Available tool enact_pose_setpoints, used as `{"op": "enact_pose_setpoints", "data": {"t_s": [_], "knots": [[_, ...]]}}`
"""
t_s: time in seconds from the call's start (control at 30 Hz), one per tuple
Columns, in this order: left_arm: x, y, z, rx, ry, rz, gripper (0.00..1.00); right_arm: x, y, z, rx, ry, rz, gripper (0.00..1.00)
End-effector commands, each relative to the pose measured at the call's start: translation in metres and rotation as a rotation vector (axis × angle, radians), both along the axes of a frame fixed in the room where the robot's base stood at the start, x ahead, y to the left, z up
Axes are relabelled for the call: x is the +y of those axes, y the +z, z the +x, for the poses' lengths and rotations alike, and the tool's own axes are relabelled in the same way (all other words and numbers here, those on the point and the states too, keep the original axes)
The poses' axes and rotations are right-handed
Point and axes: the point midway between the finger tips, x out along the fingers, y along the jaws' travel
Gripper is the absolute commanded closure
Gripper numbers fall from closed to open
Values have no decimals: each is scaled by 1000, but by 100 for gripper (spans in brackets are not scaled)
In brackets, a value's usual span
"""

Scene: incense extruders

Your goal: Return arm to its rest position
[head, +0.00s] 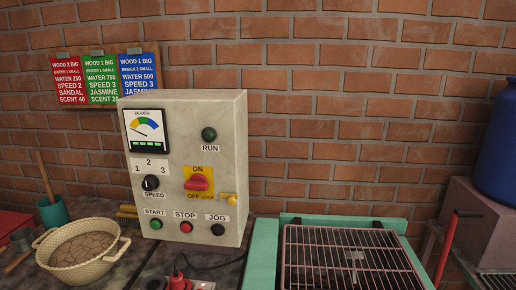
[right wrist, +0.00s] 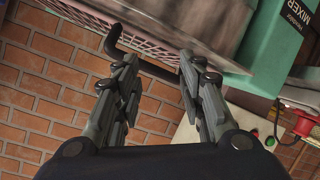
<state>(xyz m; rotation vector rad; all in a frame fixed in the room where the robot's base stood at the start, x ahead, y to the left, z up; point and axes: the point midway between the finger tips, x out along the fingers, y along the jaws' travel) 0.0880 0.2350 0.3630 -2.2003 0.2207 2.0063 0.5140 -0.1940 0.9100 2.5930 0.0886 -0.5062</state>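Neither arm shows in the head view. In the right wrist view my right gripper (right wrist: 158,72) has its two grey fingers well apart, with an empty gap between them. A dark bent bar (right wrist: 117,38) passes by the fingertips, partly hidden by the fingers; I cannot tell whether they touch it. The brick wall (right wrist: 45,95) fills the left of that view. My left gripper is not in view.
A grey control box (head: 188,225) stands at the centre. A teal machine (head: 264,250) with a wire grille (head: 350,255) is to its right; its mixer label (right wrist: 300,15) shows in the wrist view. A cream basin (head: 118,242) sits left, a blue barrel (head: 497,150) right.

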Motion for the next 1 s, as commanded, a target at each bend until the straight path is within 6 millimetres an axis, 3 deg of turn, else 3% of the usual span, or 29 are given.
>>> {"op": "enact_pose_setpoints", "data": {"t_s": [0.03,0.1,0.2,0.4,0.53,0.57,0.87,1.0], "knots": [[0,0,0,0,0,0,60,-6,-24,-25,109,-43,46,63],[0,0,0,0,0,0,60,-13,-51,-60,253,-93,96,63],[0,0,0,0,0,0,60,-17,-80,-106,430,-143,154,63],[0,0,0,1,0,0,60,-16,-113,-189,709,-198,233,63],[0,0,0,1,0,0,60,-11,-122,-240,869,-219,275,63],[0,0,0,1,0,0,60,-11,-126,-245,892,-220,278,63],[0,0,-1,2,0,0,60,-9,-203,-227,912,-221,266,63],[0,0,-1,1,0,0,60,-8,-252,-226,932,-222,260,63]]}}
